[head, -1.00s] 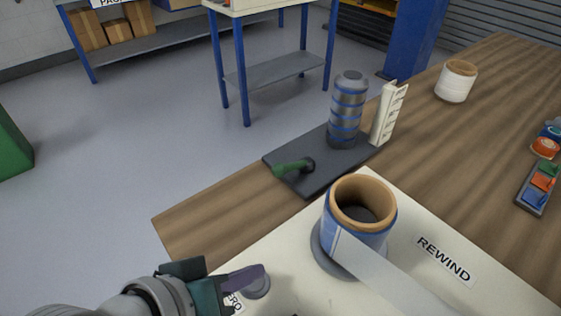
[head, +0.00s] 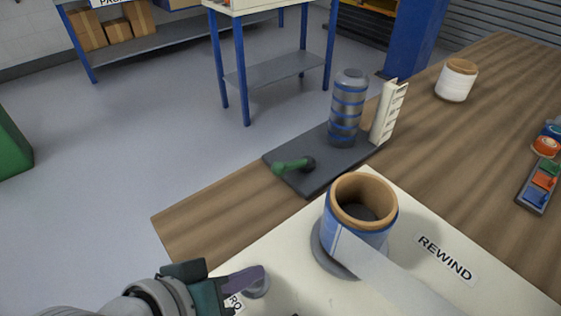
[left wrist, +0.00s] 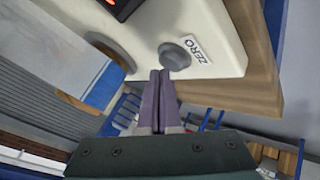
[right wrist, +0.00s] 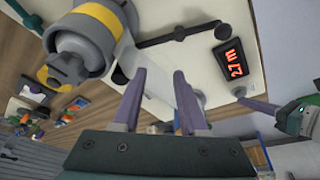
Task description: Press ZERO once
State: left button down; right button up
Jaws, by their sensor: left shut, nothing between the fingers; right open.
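The grey round ZERO button (head: 259,287) sits near the edge of the cream machine top, beside a partly hidden ZERO label (head: 235,302). In the left wrist view the button (left wrist: 174,56) and its label (left wrist: 197,49) show clearly. My left gripper (head: 261,270) is shut and empty, its fingertips (left wrist: 160,73) at the button's edge; I cannot tell whether they touch it. The right wrist view also shows the left gripper (right wrist: 246,101) close to the button (right wrist: 240,92). My right gripper (right wrist: 159,72) is open and empty over the machine.
A blue-and-white roll (head: 345,235) with a brown core stands on the machine near the REWIND label (head: 446,259). A display (right wrist: 229,58) shows red digits. A dark plate (head: 285,157) with a green handle and a banded cylinder (head: 347,108) lies on the wooden bench.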

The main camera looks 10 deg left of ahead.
pick_arm(q)
jog(key=shift+f+b, duration=0.3)
jog(key=shift+f, duration=0.2)
dwell(0.6)
dwell(0.3)
jog(key=shift+r+p, duration=0.95)
jog(key=shift+p, duration=0.15)
notch_tip(320, 180, up, 5)
jog(key=p, duration=0.5)
jog(key=shift+r, duration=0.1)
dwell(0.3)
